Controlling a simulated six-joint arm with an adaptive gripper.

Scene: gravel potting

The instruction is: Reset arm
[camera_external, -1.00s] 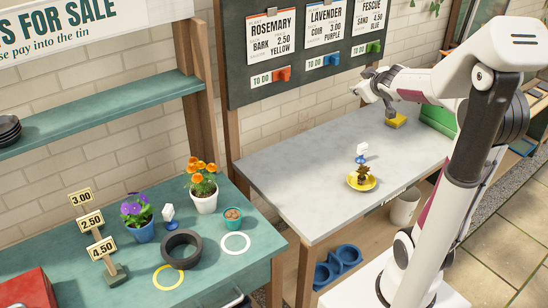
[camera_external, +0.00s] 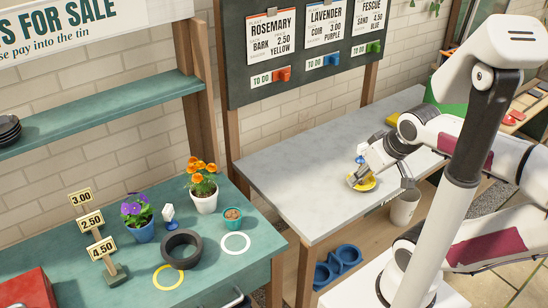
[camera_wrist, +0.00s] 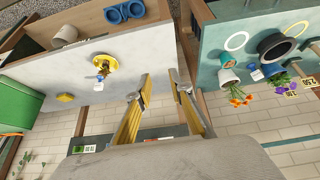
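My gripper (camera_external: 382,180) is low over the right part of the grey bench (camera_external: 290,155) in the external view, partly in front of the yellow saucer (camera_external: 369,185). In the wrist view my gripper (camera_wrist: 160,75) has its two fingers apart, with nothing between them. The yellow saucer (camera_wrist: 110,62) holds a small dark plant (camera_wrist: 102,70), left of the fingers there. A blue and white label marker (camera_external: 361,153) shows by the saucer; my gripper hides most of the plant in the external view.
A yellow block (camera_external: 392,119) and a green box (camera_external: 447,112) are at the bench's right end. The bench's left part is clear.

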